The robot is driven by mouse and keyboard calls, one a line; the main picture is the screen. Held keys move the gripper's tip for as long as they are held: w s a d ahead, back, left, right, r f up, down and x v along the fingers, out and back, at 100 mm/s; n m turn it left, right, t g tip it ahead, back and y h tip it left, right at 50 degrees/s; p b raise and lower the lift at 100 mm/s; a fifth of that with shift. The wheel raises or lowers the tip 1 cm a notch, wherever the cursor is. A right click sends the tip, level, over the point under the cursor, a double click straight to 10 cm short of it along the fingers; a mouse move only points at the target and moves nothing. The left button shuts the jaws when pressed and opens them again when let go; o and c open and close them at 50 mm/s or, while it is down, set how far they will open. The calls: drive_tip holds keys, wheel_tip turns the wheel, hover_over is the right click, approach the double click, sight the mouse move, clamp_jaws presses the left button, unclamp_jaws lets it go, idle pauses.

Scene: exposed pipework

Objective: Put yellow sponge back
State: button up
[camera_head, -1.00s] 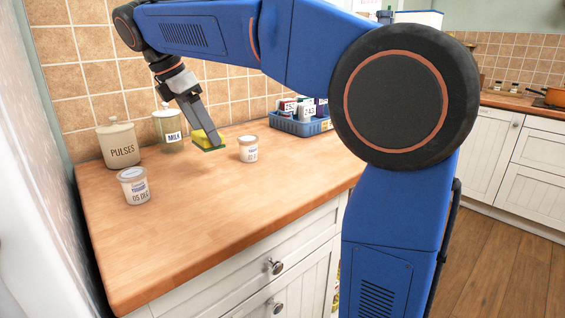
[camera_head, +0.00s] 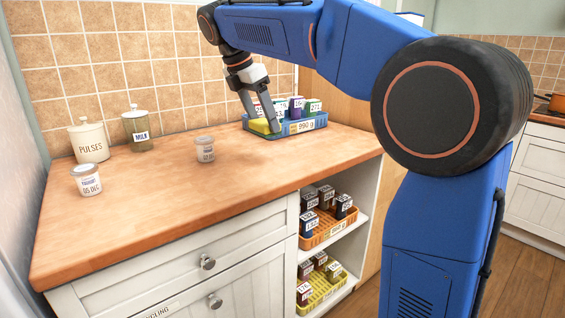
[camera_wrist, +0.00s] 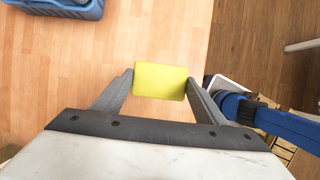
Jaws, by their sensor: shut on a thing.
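The yellow sponge (camera_head: 259,126) is held in my gripper (camera_head: 270,128), above the wooden counter. In the wrist view the sponge (camera_wrist: 160,80) sits between the two fingers, which press on its left and right edges. In the head view the sponge overlaps the left end of a blue basket (camera_head: 300,126) on the counter. In the wrist view the basket (camera_wrist: 60,8) lies up and to the left, apart from the sponge. The sponge's underside is hidden in the wrist view.
Several labelled packs stand in the blue basket. A pulses canister (camera_head: 89,142), a milk jar (camera_head: 135,128) and two yoghurt tubs (camera_head: 205,149) (camera_head: 87,180) stand to the left. Shelves below hold an orange basket (camera_head: 327,229) and a yellow basket (camera_head: 322,291). The front middle of the counter is clear.

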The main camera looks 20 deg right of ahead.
sight(263, 132)
wheel_tip(263, 132, down, 4)
drive_tip(key=shift+d+f, duration=0.15)
drive_tip(key=shift+f, duration=2.65)
drive_tip(key=shift+f, duration=0.1)
drive_tip(key=o, duration=1)
drive_tip(key=v, duration=1.2)
